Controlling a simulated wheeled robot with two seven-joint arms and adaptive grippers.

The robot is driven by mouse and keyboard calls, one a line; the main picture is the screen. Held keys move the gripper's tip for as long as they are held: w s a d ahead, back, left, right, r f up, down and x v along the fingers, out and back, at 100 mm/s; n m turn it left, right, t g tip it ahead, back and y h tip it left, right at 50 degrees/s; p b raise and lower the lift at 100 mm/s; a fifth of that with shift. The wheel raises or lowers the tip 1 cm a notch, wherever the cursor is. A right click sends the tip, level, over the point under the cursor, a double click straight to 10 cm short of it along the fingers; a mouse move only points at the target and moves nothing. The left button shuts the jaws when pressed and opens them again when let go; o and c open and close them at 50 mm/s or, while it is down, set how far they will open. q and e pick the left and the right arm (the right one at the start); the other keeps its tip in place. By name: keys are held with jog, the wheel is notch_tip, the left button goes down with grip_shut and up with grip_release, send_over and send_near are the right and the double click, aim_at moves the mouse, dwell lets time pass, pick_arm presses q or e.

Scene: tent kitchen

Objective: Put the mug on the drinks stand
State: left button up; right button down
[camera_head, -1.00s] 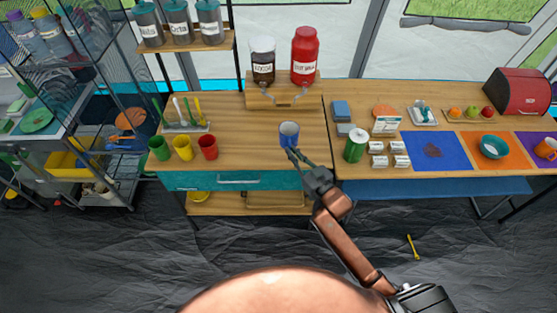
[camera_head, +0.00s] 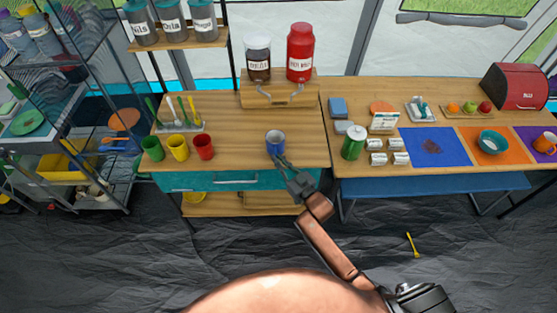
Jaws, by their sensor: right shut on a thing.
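A blue mug (camera_head: 275,145) with a pale inside is upright over the front right part of the left wooden counter. My right gripper (camera_head: 280,159) is shut on its near side. I cannot tell whether the mug touches the counter or is just above it. The drinks stand appears to be the low wooden stand (camera_head: 290,98) behind the mug, with a dark cocoa jar (camera_head: 257,60) and a red jar (camera_head: 300,53) on it and two hook-like handles at its front. The mug is apart from the stand. My left gripper is out of view.
Green (camera_head: 152,148), yellow (camera_head: 178,147) and red (camera_head: 203,147) cups stand left of the mug, with a utensil rack (camera_head: 180,126) behind them. A green can (camera_head: 353,142) stands to the right. An orange mug (camera_head: 545,143) sits far right. The counter between cups and mug is clear.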

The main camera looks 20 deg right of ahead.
jog(key=shift+f, duration=0.1)
jog(key=c, duration=2.1)
grip_release()
jog(key=p+v, duration=0.1)
jog(key=v, duration=1.1)
